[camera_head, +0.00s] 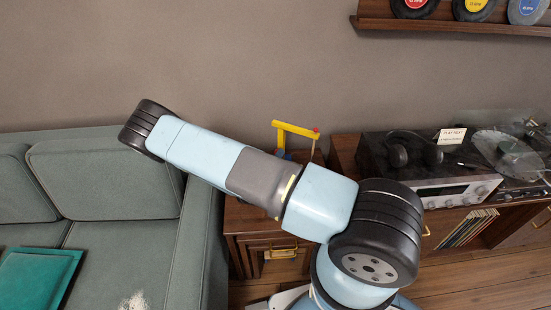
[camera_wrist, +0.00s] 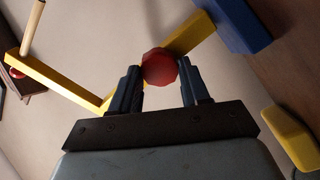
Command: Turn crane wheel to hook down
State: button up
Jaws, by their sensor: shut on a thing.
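The toy crane (camera_head: 295,129) stands on the wooden cabinet, with a yellow post and boom and a red spot at the boom's right end. My arm hides its lower part in the head view. In the wrist view the crane's yellow boom (camera_wrist: 52,81) runs to the left and its blue base (camera_wrist: 236,20) is at the upper right. The red crane wheel (camera_wrist: 158,62) sits between the fingers of my gripper (camera_wrist: 160,72), which is shut on it. A pale rod or cord (camera_wrist: 33,26) is by the boom's end; the hook cannot be made out.
A grey-green sofa (camera_head: 120,180) is left of the wooden cabinet (camera_head: 245,222). A stereo receiver (camera_head: 450,195), headphones (camera_head: 400,152) and a turntable (camera_head: 508,155) stand on the right. A wall shelf (camera_head: 450,24) with records is above them. A yellow piece (camera_wrist: 289,138) shows at the wrist view's right edge.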

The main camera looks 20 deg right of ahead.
jog(key=shift+s+f, duration=0.1)
jog(key=shift+f, duration=0.1)
dwell(0.4)
jog(key=o, duration=1.1)
jog(key=shift+r, duration=0.1)
jog(key=shift+c, duration=0.2)
jog(key=shift+a, duration=0.1)
jog(key=v, duration=1.3)
jog(key=shift+s+a, duration=0.15)
jog(key=shift+a, duration=0.05)
